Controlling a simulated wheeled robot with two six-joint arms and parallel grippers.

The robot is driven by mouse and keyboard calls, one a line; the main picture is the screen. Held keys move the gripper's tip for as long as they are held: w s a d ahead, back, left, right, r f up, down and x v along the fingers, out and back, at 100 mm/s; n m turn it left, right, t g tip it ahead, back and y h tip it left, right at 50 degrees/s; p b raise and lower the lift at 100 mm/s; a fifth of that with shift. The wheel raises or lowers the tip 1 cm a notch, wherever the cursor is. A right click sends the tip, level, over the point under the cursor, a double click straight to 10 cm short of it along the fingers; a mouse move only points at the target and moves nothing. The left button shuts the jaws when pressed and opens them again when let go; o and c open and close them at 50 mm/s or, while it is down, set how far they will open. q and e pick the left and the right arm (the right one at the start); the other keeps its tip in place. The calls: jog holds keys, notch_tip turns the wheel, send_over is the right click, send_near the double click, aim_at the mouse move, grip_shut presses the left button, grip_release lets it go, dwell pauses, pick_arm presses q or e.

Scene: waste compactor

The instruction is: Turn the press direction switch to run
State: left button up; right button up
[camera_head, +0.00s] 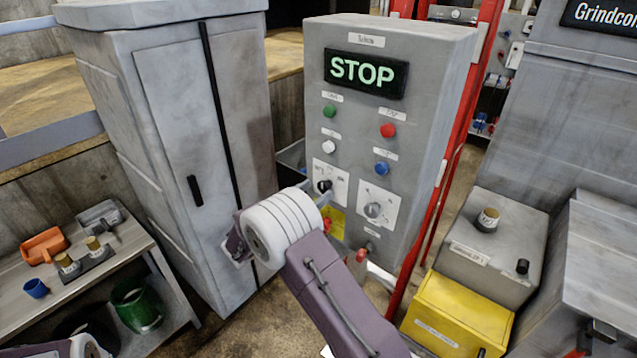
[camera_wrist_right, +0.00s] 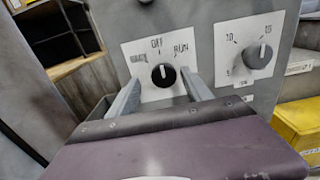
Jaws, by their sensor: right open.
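The press direction switch is a black round knob (camera_wrist_right: 163,75) on a white plate marked OFF at the top and RUN at the right; the left label is blurred. Its white line points up, toward OFF. In the head view the knob (camera_head: 323,186) is at the lower left of the grey control panel (camera_head: 432,80), whose display (camera_head: 366,73) reads STOP. My right gripper (camera_head: 312,191) is open in front of the switch. In the right wrist view its fingers (camera_wrist_right: 162,84) flank the knob; contact is not clear. My left gripper is out of view.
A grey dial (camera_head: 373,210) sits right of the switch, with colored buttons above. A red button (camera_head: 361,255) is below. A grey cabinet (camera_head: 170,130) stands left, a red post (camera_head: 455,150) right. A yellow box (camera_head: 455,310) is at lower right.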

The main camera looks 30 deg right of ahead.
aim_at(326, 186)
jog(key=shift+d+r, duration=0.2)
jog(key=shift+d, duration=0.55)
jog(key=shift+s+d, duration=0.1)
jog(key=shift+d, duration=0.3)
jog(key=shift+w+a, duration=0.1)
jog(key=shift+w, duration=0.1)
jog(key=shift+w+f, duration=0.1)
jog(key=c, duration=0.4)
grip_shut()
jog(key=shift+f+m+b, duration=0.1)
jog(key=shift+m+b, duration=0.2)
jog(key=shift+b, duration=0.1)
jog(key=m+b, duration=0.4)
jog(key=b, duration=0.3)
jog(key=m+b, duration=0.4)
jog(key=b, duration=0.2)
jog(key=shift+s+f+b, duration=0.15)
jog(key=shift+s+b, duration=0.05)
jog(key=shift+b, duration=0.15)
pick_arm(q)
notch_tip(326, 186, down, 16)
jog(key=b, duration=0.2)
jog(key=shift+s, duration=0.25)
pick_arm(e)
jog(key=shift+r+m, duration=0.25)
jog(key=shift+m, duration=0.55)
